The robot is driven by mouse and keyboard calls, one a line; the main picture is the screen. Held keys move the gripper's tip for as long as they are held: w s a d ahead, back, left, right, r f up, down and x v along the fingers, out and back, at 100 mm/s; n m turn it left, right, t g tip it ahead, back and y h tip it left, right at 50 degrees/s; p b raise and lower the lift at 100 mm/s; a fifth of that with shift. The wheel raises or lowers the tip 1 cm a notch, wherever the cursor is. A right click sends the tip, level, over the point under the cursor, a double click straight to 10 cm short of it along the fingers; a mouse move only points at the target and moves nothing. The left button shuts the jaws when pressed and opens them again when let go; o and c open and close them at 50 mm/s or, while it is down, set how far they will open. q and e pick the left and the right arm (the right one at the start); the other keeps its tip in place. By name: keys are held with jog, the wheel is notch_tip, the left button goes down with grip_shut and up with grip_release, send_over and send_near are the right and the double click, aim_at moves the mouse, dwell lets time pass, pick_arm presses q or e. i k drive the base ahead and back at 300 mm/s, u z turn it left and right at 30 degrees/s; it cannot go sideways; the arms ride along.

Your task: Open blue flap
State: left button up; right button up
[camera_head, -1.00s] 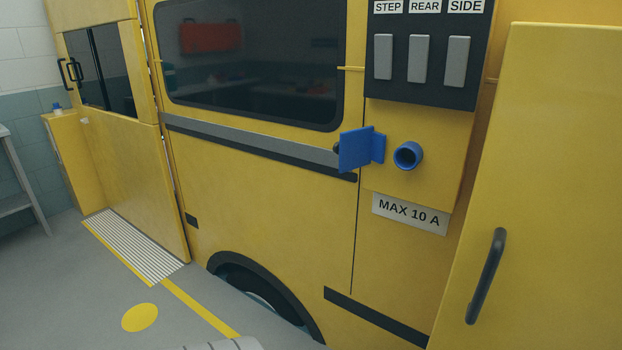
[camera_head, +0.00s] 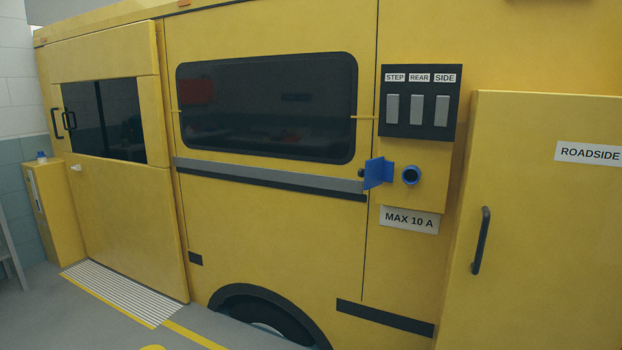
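The blue flap (camera_head: 377,173) is on the yellow vehicle side, to the left of a round blue socket (camera_head: 411,175). It stands swung out to the left, and the socket's dark opening is uncovered. A white label reading MAX 10 A (camera_head: 409,219) is below the socket. Neither of my grippers shows in the head view.
A black panel (camera_head: 419,101) with grey switches labelled STEP, REAR and SIDE is above the socket. A yellow door (camera_head: 545,240) with a black handle (camera_head: 481,240) stands at the right. A striped step plate (camera_head: 125,289) lies on the grey floor at left.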

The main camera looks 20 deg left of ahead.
aim_at(376, 170)
jog(key=u, duration=0.6)
jog(key=i, duration=0.75)
jog(key=u, duration=0.45)
jog(key=i, duration=1.05)
jog(key=z, duration=0.6)
